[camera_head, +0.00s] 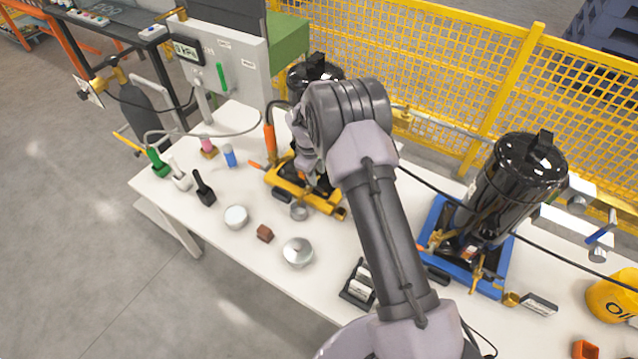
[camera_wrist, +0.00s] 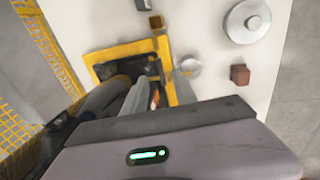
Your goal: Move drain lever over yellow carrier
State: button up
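The yellow carrier (camera_head: 332,207) lies on the white table, under and beside my arm in the head view. In the wrist view the yellow carrier (camera_wrist: 105,56) shows its frame and an upright bar around a dark opening. My gripper (camera_wrist: 157,92) is low over this carrier, with grey fingers pointing at it. A small orange piece (camera_wrist: 154,97) shows between the fingers; it may be the drain lever, but I cannot tell whether it is gripped. My arm hides most of this spot in the head view.
A black compressor (camera_head: 316,70) stands behind my arm. Another compressor (camera_head: 515,190) stands on a blue carrier (camera_head: 494,287) at right. A round silver part (camera_head: 297,252), a white round part (camera_head: 236,217) and a brown block (camera_head: 265,233) lie in front. Yellow fence (camera_head: 440,60) runs behind.

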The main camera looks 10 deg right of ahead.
aim_at(320, 189)
jog(key=f, duration=0.3)
jog(key=w+d+f, duration=0.1)
jog(key=f, duration=0.1)
jog(key=f+b, duration=0.1)
jog(key=f, duration=0.2)
jog(key=shift+w+d+f, duration=0.15)
jog(key=shift+w+f, duration=0.05)
jog(key=shift+f, duration=0.15)
grip_shut()
